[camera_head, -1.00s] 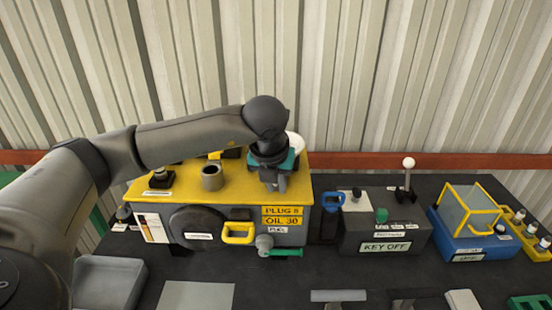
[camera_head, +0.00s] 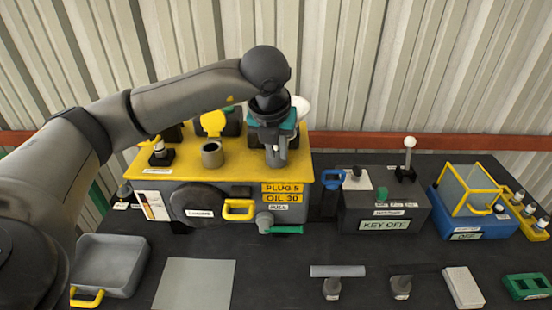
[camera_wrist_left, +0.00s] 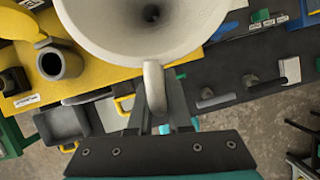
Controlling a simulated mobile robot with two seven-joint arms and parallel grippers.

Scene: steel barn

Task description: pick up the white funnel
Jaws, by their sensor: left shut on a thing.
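The white funnel (camera_wrist_left: 155,22) fills the top middle of the left wrist view, its wide mouth facing the camera and its handle pointing down between my fingers. In the head view only a white edge of the funnel (camera_head: 304,108) shows behind my gripper. My left gripper (camera_head: 276,160) is over the right part of the yellow-topped machine, fingers pointing down. In the left wrist view my left gripper (camera_wrist_left: 157,108) is shut on the funnel's handle. The funnel's lower part is hidden. My right gripper is not in view.
The yellow-topped machine (camera_head: 190,178) has a grey filler neck (camera_head: 212,154) left of my gripper. A grey key box (camera_head: 385,215) and a blue box with a yellow frame (camera_head: 470,215) stand to the right. A grey tray (camera_head: 108,262) sits at front left.

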